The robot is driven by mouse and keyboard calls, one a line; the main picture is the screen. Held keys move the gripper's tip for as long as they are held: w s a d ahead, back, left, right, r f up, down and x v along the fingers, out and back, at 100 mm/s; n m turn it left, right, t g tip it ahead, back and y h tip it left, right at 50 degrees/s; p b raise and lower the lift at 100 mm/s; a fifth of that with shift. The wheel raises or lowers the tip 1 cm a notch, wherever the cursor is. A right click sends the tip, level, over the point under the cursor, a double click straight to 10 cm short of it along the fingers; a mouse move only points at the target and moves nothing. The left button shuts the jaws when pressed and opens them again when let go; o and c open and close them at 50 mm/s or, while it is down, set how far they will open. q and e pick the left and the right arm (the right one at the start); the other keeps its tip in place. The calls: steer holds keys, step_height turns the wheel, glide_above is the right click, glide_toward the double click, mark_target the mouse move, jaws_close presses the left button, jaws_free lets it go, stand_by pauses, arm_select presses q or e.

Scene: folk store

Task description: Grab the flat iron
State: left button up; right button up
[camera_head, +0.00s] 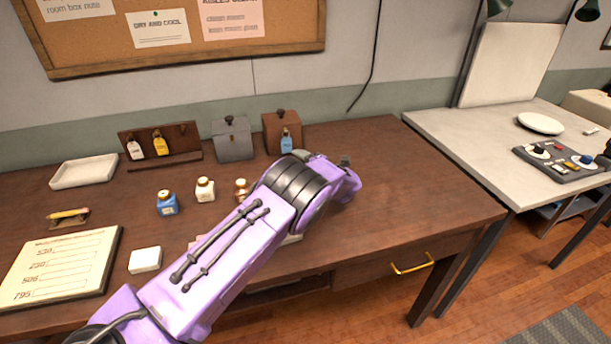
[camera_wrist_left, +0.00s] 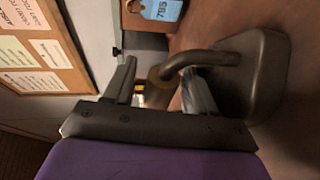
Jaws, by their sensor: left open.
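The flat iron (camera_wrist_left: 262,75) is a dark metal block with a bent, rounded handle (camera_wrist_left: 205,58), at the right of the left wrist view. My left gripper (camera_wrist_left: 158,72) is open, and the handle's end shows in the gap between its fingers. The right-hand finger overlaps part of the handle in the picture; I cannot tell whether they touch. In the head view my purple left arm (camera_head: 245,245) reaches over the wooden table and hides most of the gripper and the iron. My right gripper is not in view.
A brown box with a blue tag (camera_head: 287,143) and a grey box (camera_head: 233,140) stand at the table's back. Small bottles (camera_head: 167,203) and a white tray (camera_head: 84,172) are at the left. The table (camera_head: 430,190) is clear to the right of my arm.

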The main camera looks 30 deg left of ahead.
arm_select(q)
steer(key=shift+w+a+f, duration=0.1)
steer(key=shift+w+f, duration=0.25)
steer(key=shift+w, duration=0.05)
steer(key=shift+s+r, duration=0.35)
steer(key=c, duration=0.4)
steer(key=shift+s+d+r, duration=0.15)
steer(key=shift+d, duration=0.05)
steer(key=c, duration=0.5)
jaws_close()
steer(key=shift+f, duration=0.3)
steer(key=shift+w+r, duration=0.2)
